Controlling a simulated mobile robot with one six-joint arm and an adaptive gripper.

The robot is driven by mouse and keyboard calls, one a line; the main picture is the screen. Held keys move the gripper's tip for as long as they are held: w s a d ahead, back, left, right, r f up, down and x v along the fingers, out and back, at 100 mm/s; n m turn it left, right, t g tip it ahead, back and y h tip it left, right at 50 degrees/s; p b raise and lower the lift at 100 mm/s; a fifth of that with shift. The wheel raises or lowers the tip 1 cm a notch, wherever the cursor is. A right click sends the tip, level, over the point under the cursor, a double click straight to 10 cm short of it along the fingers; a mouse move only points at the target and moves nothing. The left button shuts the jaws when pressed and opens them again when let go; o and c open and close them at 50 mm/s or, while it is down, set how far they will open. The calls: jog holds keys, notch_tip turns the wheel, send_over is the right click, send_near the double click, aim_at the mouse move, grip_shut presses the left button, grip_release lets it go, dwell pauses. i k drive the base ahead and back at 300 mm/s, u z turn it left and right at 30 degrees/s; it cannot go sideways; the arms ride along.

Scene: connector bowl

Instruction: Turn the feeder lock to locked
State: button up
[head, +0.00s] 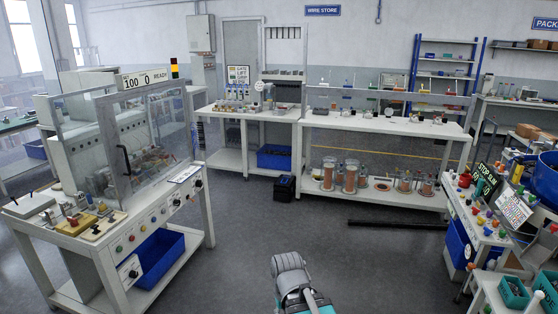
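I cannot pick out the feeder lock for certain, and no lock position can be read from here. A white machine (150,205) with a clear guarded enclosure stands at the left. Its front panel carries several coloured buttons and a dark round knob (198,184) at the right end. A small white box (130,271) with a dark knob hangs below the panel. My arm shows as a grey and teal link (295,283) at the bottom centre, well apart from the machine. My gripper's fingers are not visible.
A long white bench (385,124) with wire spools on its lower shelf (370,196) runs along the back. A black bar (397,224) lies on the floor before it. A control station (480,230) stands at the right. Blue bins (160,255) sit under the left machine. The middle floor is clear.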

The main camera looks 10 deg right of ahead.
aim_at(480, 221)
jog(key=z, duration=0.25)
jog(key=i, duration=0.7)
jog(key=z, duration=0.8)
jog(key=i, duration=0.55)
jog(key=z, duration=0.7)
jog(key=i, duration=0.55)
jog(key=z, duration=0.35)
jog(key=k, duration=0.9)
jog(key=z, duration=0.15)
jog(key=i, duration=0.35)
